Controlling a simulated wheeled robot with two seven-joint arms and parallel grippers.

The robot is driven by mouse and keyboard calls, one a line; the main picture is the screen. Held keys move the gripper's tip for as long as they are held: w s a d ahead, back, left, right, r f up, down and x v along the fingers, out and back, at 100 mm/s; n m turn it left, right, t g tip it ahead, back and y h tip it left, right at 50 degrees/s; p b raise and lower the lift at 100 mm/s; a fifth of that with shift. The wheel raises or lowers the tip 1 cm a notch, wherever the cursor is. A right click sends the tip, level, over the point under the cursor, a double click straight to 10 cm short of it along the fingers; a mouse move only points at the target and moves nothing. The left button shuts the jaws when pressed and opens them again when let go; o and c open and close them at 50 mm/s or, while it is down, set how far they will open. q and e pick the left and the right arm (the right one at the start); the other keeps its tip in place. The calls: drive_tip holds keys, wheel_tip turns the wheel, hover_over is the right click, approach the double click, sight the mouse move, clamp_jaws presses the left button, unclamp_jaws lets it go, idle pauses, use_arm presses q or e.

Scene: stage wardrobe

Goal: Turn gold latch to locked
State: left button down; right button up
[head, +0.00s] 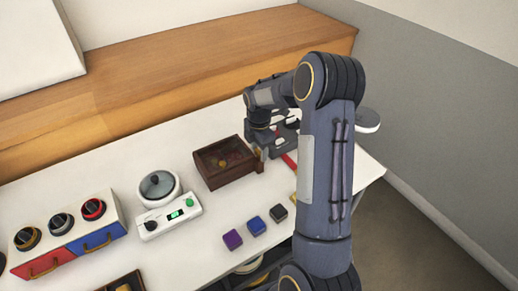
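My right arm reaches in from the lower right. My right gripper (272,147) points down at the right end of a dark brown box with a clear lid (211,181). The fingers are small and partly hidden by the wrist, so I cannot tell whether they are open or shut. A small tan or gold piece (260,158) shows at the box's right end, close to the gripper; I cannot tell whether it is a latch or whether the gripper touches it. No gold latch shows clearly. My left gripper is out of view.
Purple (232,239), blue (256,225) and dark (278,212) blocks lie in front of the box. A lidded pot (158,185), a control panel (168,216) and a unit with three knobs and red and blue drawers (82,243) stand left. A wooden ledge (190,62) runs behind.

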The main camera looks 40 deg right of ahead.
drive_tip(key=c, duration=0.4)
drive_tip(key=shift+o, duration=0.2)
drive_tip(key=m, duration=0.4)
drive_tip(key=shift+m+b, duration=0.3)
drive_tip(key=shift+b, duration=0.05)
drive_tip(key=m, duration=0.4)
drive_tip(key=shift+m, duration=0.3)
drive_tip(key=m, duration=0.4)
drive_tip(key=shift+b, duration=0.3)
drive_tip(key=shift+m, duration=2.4)
